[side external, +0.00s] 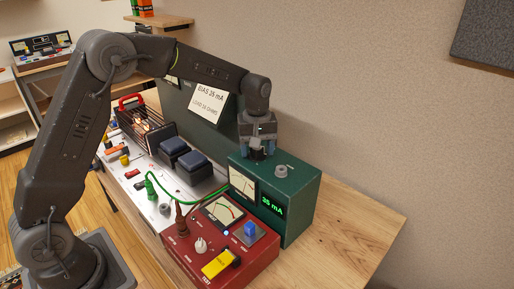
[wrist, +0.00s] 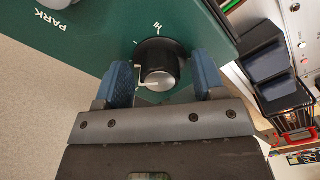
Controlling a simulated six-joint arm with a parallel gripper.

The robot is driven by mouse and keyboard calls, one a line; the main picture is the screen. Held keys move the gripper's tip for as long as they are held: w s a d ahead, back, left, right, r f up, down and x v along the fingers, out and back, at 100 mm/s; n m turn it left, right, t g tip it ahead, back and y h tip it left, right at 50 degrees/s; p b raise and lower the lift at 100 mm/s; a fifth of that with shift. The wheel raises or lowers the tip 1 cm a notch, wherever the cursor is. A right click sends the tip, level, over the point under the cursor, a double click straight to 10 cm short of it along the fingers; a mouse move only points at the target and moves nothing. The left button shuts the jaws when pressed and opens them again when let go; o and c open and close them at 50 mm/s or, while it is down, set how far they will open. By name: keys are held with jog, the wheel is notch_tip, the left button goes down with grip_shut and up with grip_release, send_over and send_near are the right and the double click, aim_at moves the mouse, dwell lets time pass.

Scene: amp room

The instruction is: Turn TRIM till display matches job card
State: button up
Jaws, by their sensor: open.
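The dark green box (side external: 300,190) stands on the bench, with a lit green display (side external: 272,205) that seems to read 35 mA; its last digit is small. The job card (side external: 209,105) leans behind and seems to read BIAS 35 mA above a LOAD line. In the wrist view a black knob with a silver cap and pale pointer (wrist: 158,62) sits on the green top, with scale marks beyond it. I take it to be TRIM; its label does not show. My gripper (wrist: 164,78) is open, its blue fingers on either side of the knob. In the side view my gripper (side external: 258,150) is over the box's top.
A grey knob (side external: 281,170) stands on the box's top right; PARK is lettered near it in the wrist view. A red meter unit (side external: 217,240) with a yellow tag (side external: 220,264) stands in front. A white chassis (side external: 150,205) lies left. The bench's right end is clear.

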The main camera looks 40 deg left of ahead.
notch_tip(320, 180, up, 14)
dwell(0.6)
jog(key=s+d+r+m+t, duration=0.1)
jog(key=s+r+m+t, duration=0.3)
jog(key=s, duration=1)
jog(key=s+f+m, duration=0.2)
jog(key=s+m, duration=0.1)
jog(key=s, duration=0.4)
jog(key=s+f+m+t, duration=0.1)
jog(key=s+f+m, duration=0.2)
jog(key=s, duration=0.5)
jog(key=shift+d+f+m+t, duration=0.3)
jog(key=shift+d, duration=0.15)
